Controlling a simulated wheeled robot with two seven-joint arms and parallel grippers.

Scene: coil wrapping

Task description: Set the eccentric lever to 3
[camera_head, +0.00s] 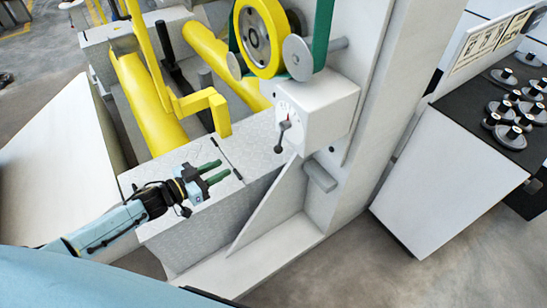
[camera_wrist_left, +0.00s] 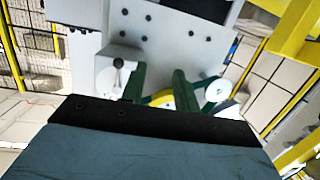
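The eccentric lever (camera_head: 281,137) is a small dark lever with a round knob on the front of a white box (camera_head: 325,110). It points downward and slightly left below a small dial (camera_head: 287,113) with a red mark; the numbers are too small to read. My left gripper (camera_head: 216,172) has green fingers and is open and empty, to the left of and lower than the lever in the picture, apart from it. In the left wrist view, the fingers (camera_wrist_left: 159,72) are spread, and the lever (camera_wrist_left: 118,64) shows on the white box to their left. My right gripper is not in view.
Yellow rollers (camera_head: 148,105) and a yellow angled bar (camera_head: 204,102) stand behind my left gripper. A grey cylinder (camera_head: 320,176) sticks out below the box. A cabinet (camera_head: 450,175) with several knobbed discs is at right.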

